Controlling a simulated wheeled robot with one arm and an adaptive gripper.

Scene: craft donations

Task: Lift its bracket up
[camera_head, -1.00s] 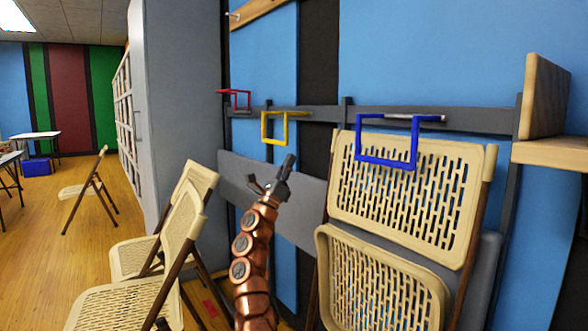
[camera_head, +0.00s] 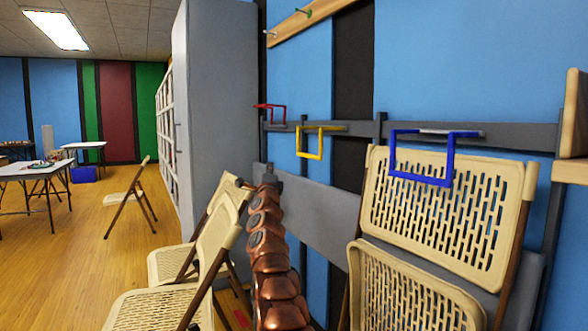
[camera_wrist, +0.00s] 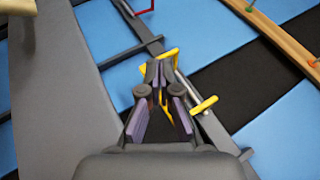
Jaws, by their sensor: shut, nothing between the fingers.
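Three U-shaped brackets stick out from a grey rail on the blue wall: a red one (camera_head: 284,107) at left, a yellow one (camera_head: 300,142) in the middle and a blue one (camera_head: 450,163) at right. The blue one is in front of the top of a beige folding chair (camera_head: 447,215). My gripper (camera_head: 268,172) is left of and below the yellow bracket in the head view, largely hidden by my arm. In the wrist view my gripper (camera_wrist: 157,70) is shut and empty, its fingers overlapping the yellow bracket (camera_wrist: 205,104); contact cannot be told. The red bracket (camera_wrist: 146,10) shows at the top.
Beige folding chairs (camera_head: 170,266) stand at lower left. A tall grey cabinet (camera_head: 222,110) is left of the rail. A wooden peg strip (camera_head: 300,20) is above, and a wooden shelf (camera_head: 571,172) juts out at right. Open floor and tables lie far left.

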